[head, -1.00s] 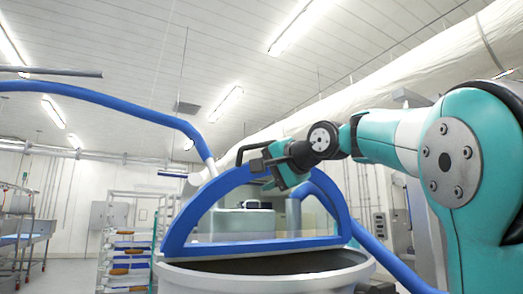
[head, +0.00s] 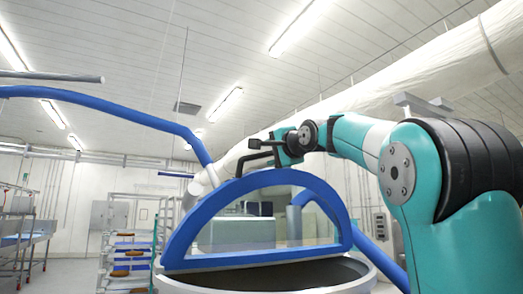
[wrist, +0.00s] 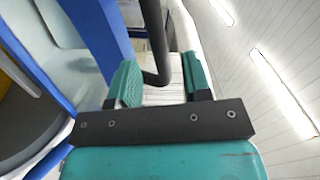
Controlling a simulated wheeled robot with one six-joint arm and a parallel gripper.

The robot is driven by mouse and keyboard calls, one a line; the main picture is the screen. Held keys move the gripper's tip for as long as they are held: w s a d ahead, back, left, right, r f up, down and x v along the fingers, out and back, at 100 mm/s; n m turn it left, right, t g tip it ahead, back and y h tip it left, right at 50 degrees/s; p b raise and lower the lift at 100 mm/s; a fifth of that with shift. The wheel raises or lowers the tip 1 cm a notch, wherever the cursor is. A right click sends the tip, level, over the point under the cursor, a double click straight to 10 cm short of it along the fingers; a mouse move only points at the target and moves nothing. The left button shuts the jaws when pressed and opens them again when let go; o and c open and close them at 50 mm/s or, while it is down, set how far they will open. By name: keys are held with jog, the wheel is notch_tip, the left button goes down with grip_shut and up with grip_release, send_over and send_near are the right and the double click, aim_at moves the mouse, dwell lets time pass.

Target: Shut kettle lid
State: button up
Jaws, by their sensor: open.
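The kettle (head: 360,283) is a large round metal vessel at the bottom of the head view, its dark inside showing. Its lid (head: 210,262) is a half-round clear panel with a thick blue frame, standing raised over the kettle. The blue frame also shows in the wrist view (wrist: 97,30). A dark bent handle (head: 258,157) shows at the top of the lid. My gripper (head: 278,150) is at the handle, above the lid's arc. In the wrist view the handle bar (wrist: 154,40) runs between the open teal fingers (wrist: 160,85). Whether a finger touches it I cannot tell.
A blue pipe (head: 110,97) slopes down to the lid from the left. Another blue pipe (head: 375,250) passes behind the lid on the right. A rack with trays (head: 128,252) stands at left behind the kettle. Open air lies above the lid.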

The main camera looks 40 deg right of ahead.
aim_at(266, 155)
jog(key=p+x, duration=0.2)
jog(key=x, duration=0.4)
grip_shut()
